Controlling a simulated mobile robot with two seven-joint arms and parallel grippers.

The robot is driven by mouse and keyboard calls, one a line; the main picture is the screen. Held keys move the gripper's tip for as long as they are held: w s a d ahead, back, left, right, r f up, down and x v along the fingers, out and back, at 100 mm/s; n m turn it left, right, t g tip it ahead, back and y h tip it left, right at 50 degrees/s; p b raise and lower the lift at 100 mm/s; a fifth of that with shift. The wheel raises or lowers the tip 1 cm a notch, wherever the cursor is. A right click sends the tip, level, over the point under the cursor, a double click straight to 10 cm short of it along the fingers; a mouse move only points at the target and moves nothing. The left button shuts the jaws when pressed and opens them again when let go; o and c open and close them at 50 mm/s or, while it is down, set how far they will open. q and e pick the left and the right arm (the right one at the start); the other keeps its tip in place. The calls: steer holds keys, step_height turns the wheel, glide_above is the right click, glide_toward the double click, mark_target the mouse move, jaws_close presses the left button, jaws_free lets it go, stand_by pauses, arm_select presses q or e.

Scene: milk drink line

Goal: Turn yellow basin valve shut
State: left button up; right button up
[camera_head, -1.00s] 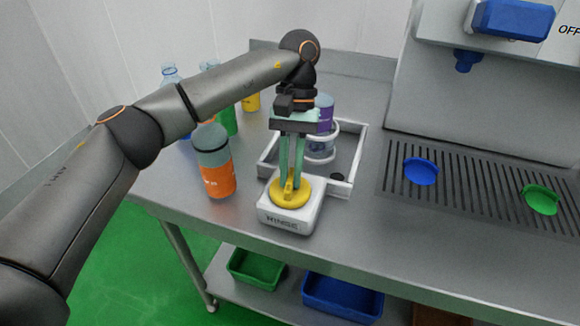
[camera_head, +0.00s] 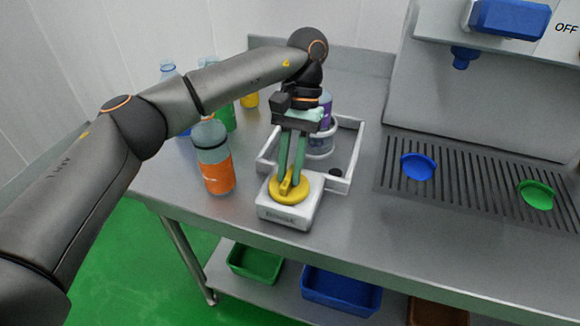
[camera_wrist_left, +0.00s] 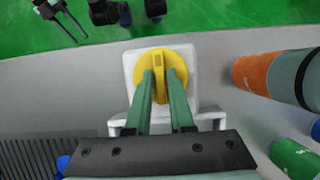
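The yellow basin valve (camera_head: 288,189) is a round knob with a raised ridge on a white base block (camera_head: 289,216). In the left wrist view the valve (camera_wrist_left: 158,58) shows at upper centre. My left gripper (camera_head: 291,180) points straight down at it. Its two green fingers stand on either side of the ridge, close against it, and seem shut on it. In the left wrist view the left gripper's fingertips (camera_wrist_left: 160,76) flank the ridge. My right gripper (camera_wrist_left: 79,37) shows only at the top left of the left wrist view, with its dark fingers apart and empty.
An orange-labelled bottle (camera_head: 217,173) stands left of the valve base. A white-walled tray (camera_head: 351,158) with a container (camera_head: 322,145) lies behind it. To the right is a slotted drain grate (camera_head: 470,185) with blue (camera_head: 417,167) and green (camera_head: 537,194) discs. More bottles stand behind.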

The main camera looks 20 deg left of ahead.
arm_select(q)
steer(key=o, duration=0.4)
steer(key=shift+c, duration=0.2)
steer(key=shift+w+r, duration=0.2)
steer(key=shift+r, duration=0.3)
steer(key=p+v, duration=0.5)
steer(key=v, duration=0.6)
steer(key=shift+r+p, duration=0.2)
steer(key=shift+p, duration=0.1)
arm_select(e)
steer(key=shift+h, duration=0.3)
steer(key=shift+s+d+r, duration=0.2)
steer(key=shift+d+r, duration=0.05)
steer(key=shift+r, duration=0.45)
steer(key=shift+s+d+r, duration=0.15)
steer(key=shift+d+r, duration=0.15)
steer(key=shift+r, duration=0.4)
steer(key=shift+s+d+r, duration=0.2)
steer(key=shift+d+r, duration=0.05)
steer(key=shift+r, duration=0.45)
arm_select(q)
steer(key=shift+w, duration=0.15)
arm_select(e)
steer(key=shift+w, duration=0.1)
